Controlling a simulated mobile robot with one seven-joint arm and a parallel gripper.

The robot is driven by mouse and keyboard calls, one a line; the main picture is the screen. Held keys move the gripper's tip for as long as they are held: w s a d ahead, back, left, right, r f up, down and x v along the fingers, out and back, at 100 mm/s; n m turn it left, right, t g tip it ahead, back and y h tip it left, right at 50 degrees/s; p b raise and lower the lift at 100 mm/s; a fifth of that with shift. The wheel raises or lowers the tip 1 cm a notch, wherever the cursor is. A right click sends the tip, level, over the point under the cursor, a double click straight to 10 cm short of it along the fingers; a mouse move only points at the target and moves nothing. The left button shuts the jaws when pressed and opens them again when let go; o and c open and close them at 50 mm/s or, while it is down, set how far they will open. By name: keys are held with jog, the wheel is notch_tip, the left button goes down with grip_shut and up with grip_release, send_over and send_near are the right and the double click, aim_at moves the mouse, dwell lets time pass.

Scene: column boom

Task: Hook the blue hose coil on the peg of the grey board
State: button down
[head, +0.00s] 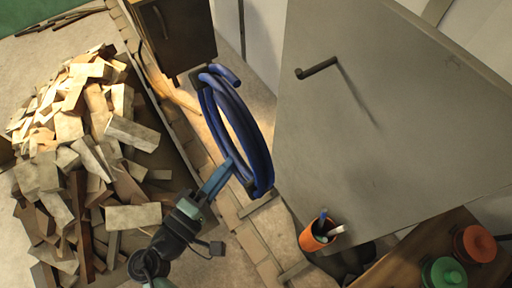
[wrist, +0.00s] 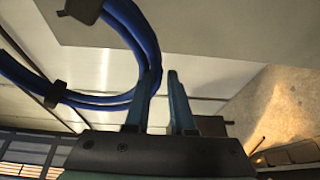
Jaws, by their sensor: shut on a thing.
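The blue hose coil (head: 261,152) hangs from my gripper (head: 228,170) as a large loop with dark ties, seen at a slant. My gripper is shut on its lower left side. In the wrist view the hose (wrist: 146,45) runs up from the fingers (wrist: 158,98) and curves away to the left; the left fingertip is partly hidden. The grey board (head: 400,130) stands tilted in the picture on the right. Its dark peg (head: 318,68) sticks out near the upper left, with an upturned tip. The coil is left of and below the peg in the picture, apart from it.
A large heap of wood blocks (head: 80,150) lies on the left. A dark cabinet (head: 172,35) stands at the top. An orange cup (head: 317,235) with pens is under the board's lower edge. A wooden surface (head: 410,262) holds a green lid (head: 444,273) and an orange one (head: 475,243).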

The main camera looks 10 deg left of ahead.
jog(key=shift+w+d+r, duration=0.15)
jog(key=shift+w+d, duration=0.35)
jog(key=shift+w, duration=0.1)
jog(key=w+d+f+b, duration=0.2)
jog(key=w+d+f, duration=0.1)
jog(key=w+d, duration=0.7)
jog(key=shift+w+d+f, duration=0.15)
jog(key=shift+d+f, duration=0.05)
jog(key=shift+f, duration=0.05)
dwell(1.7)
dwell(0.8)
jog(key=c, duration=0.8)
grip_release()
jog(key=shift+o, duration=0.6)
jog(key=shift+f, duration=0.1)
jog(key=shift+f, duration=0.1)
